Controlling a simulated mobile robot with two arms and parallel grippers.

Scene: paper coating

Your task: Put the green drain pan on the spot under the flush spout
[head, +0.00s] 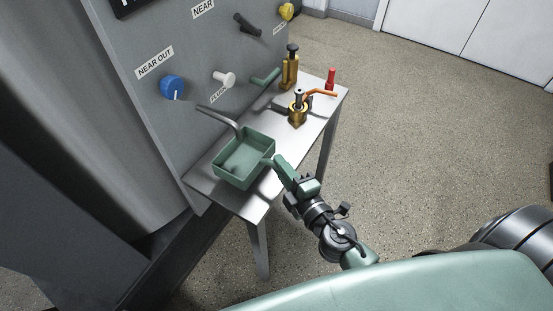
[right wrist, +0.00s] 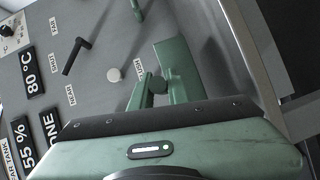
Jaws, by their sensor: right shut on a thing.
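The green drain pan (head: 232,180) is an open, empty rectangular tray at the near part of the narrow metal shelf (head: 283,182). It looks level; I cannot tell whether it rests on the shelf or is just above it. The grey curved flush spout (head: 218,116) comes out of the panel, and its tip overlaps the pan's back left rim. My right gripper (head: 270,162) is shut on the pan's right side. In the right wrist view the gripper (right wrist: 152,88) meets the pan (right wrist: 180,68), whose far side is partly hidden. My left gripper is out of view.
A brass-coloured tool (head: 290,70), a brass valve piece with an orange handle (head: 297,112) and a red bottle (head: 331,78) stand farther along the shelf. The panel carries a blue knob (head: 172,87), a white knob (head: 224,79) and a green handle (head: 265,77).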

